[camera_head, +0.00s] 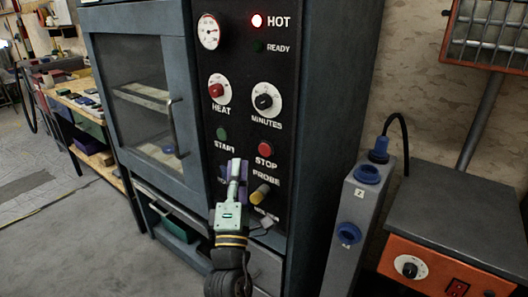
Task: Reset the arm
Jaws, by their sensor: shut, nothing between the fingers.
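My gripper (236,172) is shut and empty. It points up in front of the lower control panel (236,115) of a dark grey oven cabinet (190,75). Its tip is just below the START and STOP buttons; I cannot tell whether it touches the panel. My arm reaches in from the bottom of the picture. The green START button (221,134) is just above left of the gripper, the red STOP button (265,149) to its right. A yellowish knob (260,194) by the PROBE label is close on the right. The lettering below it is partly hidden.
The glass oven door (140,95) is shut, its handle (175,127) standing out. A grey stand with blue caps (368,173) and an orange-fronted unit (440,268) are at right. A wooden workbench (85,105) is at left. Floor (70,235) at lower left is clear.

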